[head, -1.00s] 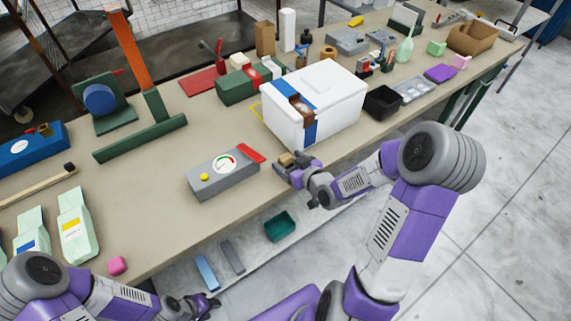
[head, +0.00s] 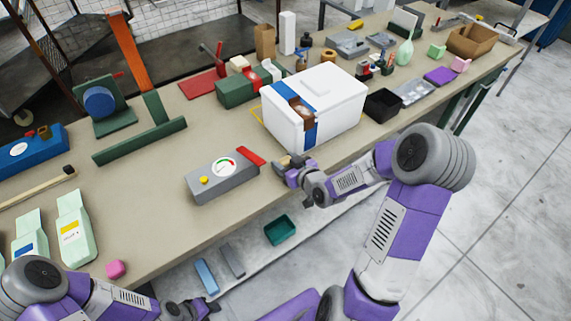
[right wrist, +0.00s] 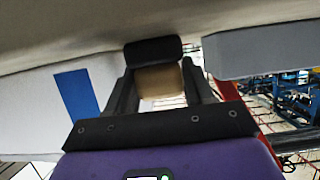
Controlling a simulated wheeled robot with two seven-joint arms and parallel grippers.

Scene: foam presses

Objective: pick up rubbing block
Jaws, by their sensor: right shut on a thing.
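The rubbing block (right wrist: 157,80) looks like a small tan block with a dark grey pad, and it sits between the fingers of my right gripper (right wrist: 160,95) in the right wrist view. The right gripper is shut on it. In the head view my right gripper (head: 286,167) is at the table's front edge, and only a small tan bit of the block (head: 283,160) shows. Whether the block still touches the table is hard to tell. My left gripper (head: 204,309) is low at the bottom edge, below the tabletop, and its jaw state is unclear.
A grey gauge box (head: 222,180) with a red lever is just left of the right gripper. A white cooler box (head: 335,95) with a blue band stands behind it. A black tray (head: 383,105) is to the right. A green bin (head: 280,229) sits on the lower shelf.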

